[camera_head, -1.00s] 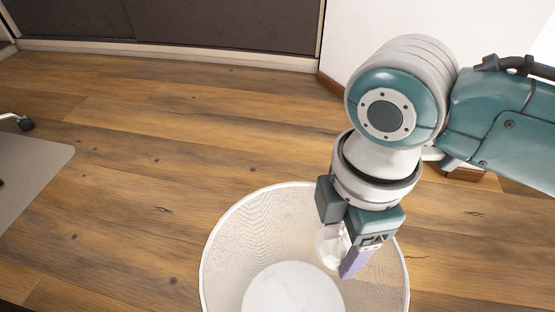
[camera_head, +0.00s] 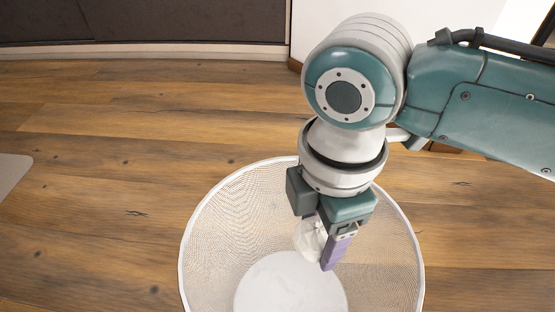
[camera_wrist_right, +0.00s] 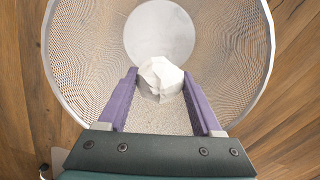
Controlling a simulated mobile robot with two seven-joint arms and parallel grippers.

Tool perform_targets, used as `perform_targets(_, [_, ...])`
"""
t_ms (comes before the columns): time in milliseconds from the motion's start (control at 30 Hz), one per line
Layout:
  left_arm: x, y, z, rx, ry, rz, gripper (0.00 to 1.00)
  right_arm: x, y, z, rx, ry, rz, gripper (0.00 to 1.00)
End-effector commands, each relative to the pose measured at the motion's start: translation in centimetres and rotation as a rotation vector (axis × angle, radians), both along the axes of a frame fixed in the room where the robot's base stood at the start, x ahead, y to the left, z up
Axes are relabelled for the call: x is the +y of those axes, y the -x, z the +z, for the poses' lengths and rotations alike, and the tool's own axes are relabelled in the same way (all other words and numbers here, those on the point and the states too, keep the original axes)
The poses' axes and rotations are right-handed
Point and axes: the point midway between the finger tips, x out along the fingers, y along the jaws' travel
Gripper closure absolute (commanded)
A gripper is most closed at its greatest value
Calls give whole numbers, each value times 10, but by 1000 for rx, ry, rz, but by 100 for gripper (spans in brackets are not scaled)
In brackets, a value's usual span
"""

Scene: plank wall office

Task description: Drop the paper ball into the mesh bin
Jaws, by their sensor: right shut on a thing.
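The paper ball (camera_head: 309,240) is white and crumpled. My right gripper (camera_head: 322,250) is shut on it, with a purple finger showing on its right side. In the right wrist view the ball (camera_wrist_right: 160,79) sits between the two purple fingertips of the gripper (camera_wrist_right: 160,85). The mesh bin (camera_head: 215,215) is white, round and open at the top, with a pale solid bottom. It also shows in the right wrist view (camera_wrist_right: 85,70). The ball and fingers are over the bin's opening; their exact height against the rim is hard to tell. My left gripper is not in view.
The wooden plank floor (camera_head: 90,200) around the bin is clear. A grey mat (camera_head: 12,170) lies at the left edge. A dark cabinet (camera_head: 150,20) and a white wall (camera_head: 325,25) stand at the back.

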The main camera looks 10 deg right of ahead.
Motion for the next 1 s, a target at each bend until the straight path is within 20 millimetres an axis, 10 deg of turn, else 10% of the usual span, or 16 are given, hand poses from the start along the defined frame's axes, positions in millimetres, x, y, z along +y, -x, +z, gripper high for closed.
perform_targets(133, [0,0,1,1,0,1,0,0,0,1,-1,0,0,84])
perform_targets(167, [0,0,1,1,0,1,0,0,0,1,-1,0,0,30])
perform_targets(433, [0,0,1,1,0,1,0,0,0,1,-1,0,0,0])
perform_targets(1000, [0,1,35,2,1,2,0,0,-1,42,-3,-1,1,0])
